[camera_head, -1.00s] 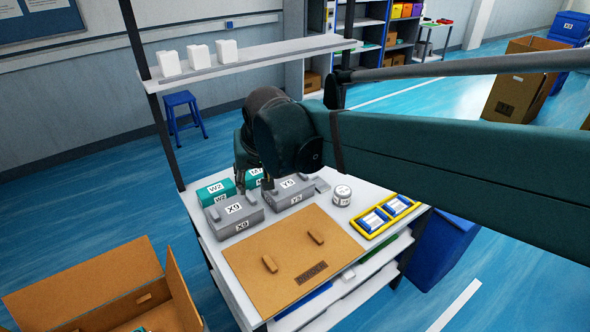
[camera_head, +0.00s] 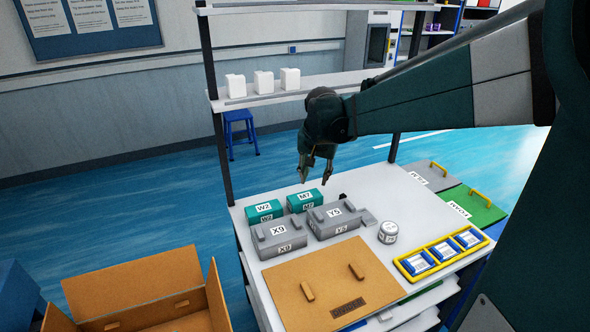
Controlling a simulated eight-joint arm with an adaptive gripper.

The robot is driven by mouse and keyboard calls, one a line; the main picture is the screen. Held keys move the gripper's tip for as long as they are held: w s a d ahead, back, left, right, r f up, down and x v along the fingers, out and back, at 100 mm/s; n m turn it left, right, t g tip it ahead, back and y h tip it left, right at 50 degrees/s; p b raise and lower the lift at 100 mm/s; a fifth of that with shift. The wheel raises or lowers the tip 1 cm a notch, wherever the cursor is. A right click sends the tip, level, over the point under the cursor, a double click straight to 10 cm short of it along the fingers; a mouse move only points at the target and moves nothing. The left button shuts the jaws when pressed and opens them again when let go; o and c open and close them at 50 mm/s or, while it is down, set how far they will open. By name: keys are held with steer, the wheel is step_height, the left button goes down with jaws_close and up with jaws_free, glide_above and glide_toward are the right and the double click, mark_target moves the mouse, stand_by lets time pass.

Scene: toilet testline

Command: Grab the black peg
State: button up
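A small black item (camera_head: 342,196), which looks like the black peg, shows on the white table just behind the grey Y5 box (camera_head: 334,221). Its lower part is hidden by that box, and it is too small to make out its shape. My gripper (camera_head: 314,178) hangs in the air with fingers pointing down, above the back of the table, above and left of the black item. Its two fingers are apart with nothing between them.
The teal W2 (camera_head: 264,211) and M7 (camera_head: 303,200) boxes and the grey X9 box (camera_head: 278,239) stand near the black item. A white round container (camera_head: 388,232), a yellow tray (camera_head: 430,271) and a brown board (camera_head: 330,283) are on the table. A shelf (camera_head: 300,93) crosses behind.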

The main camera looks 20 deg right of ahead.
steer(key=w+d+f+m+g+p, duration=0.2)
steer(key=w+d+f+m, duration=0.2)
steer(key=w+d+f, duration=0.55)
steer(key=m+g, duration=0.1)
steer(key=m, duration=0.2)
glide_above(343, 194)
steer(key=f, duration=0.7)
steer(key=f+p, duration=0.1)
steer(key=f, duration=0.2)
steer(key=shift+w+a+f, duration=0.2)
steer(key=shift+a+f, duration=0.05)
steer(key=shift+a, duration=0.05)
steer(key=shift+d+f, duration=0.15)
steer(key=shift+f, duration=1.15)
steer(key=shift+s+d+f+b, duration=0.15)
steer(key=shift+f+b, duration=0.15)
steer(key=shift+f, duration=1)
steer(key=shift+d+f+b, duration=0.15)
steer(key=shift+f+b, duration=0.15)
steer(key=shift+f, duration=1)
steer(key=c, duration=0.9)
